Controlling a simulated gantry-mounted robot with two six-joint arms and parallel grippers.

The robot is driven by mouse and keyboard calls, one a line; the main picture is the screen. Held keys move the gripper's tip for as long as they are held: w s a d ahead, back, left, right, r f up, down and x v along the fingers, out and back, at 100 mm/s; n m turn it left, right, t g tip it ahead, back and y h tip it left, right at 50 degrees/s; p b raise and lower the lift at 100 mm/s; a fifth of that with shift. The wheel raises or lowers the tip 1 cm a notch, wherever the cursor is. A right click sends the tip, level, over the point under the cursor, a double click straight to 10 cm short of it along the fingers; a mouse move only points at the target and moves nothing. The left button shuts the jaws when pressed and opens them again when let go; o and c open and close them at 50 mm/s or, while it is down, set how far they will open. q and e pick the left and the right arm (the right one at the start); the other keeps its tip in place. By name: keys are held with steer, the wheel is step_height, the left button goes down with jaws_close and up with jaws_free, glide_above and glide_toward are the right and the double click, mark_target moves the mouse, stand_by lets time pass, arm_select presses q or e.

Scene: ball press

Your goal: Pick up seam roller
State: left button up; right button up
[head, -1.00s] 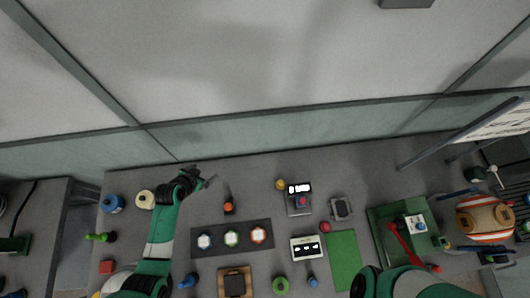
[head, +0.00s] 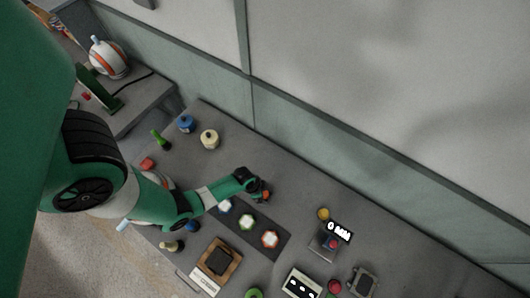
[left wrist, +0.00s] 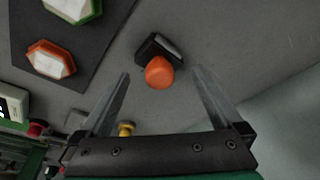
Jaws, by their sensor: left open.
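An orange-ended tool with a dark block-like end, which I take for the seam roller (left wrist: 160,73), lies on the grey table. In the left wrist view it is between and beyond my two spread fingertips, and I see no contact. In the head view only a bit of its orange (head: 266,195) shows beside my left gripper (head: 259,189), which partly hides it. The left gripper is open and empty, low over the table. My right gripper is out of view.
A dark mat (head: 283,240) with several hexagonal pieces lies close beside the gripper. A cream round item (head: 209,139) and a blue one (head: 186,123) stand towards the back left. A device with a lit display (head: 339,231) is to the right. The table behind the gripper is mostly clear.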

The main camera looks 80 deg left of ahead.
mark_target(267, 195)
arm_select(q)
steer(key=b+x, duration=0.5)
steer(key=shift+w+f, duration=0.1)
steer(key=shift+w, duration=0.1)
steer(key=shift+c, duration=0.3)
jaws_close()
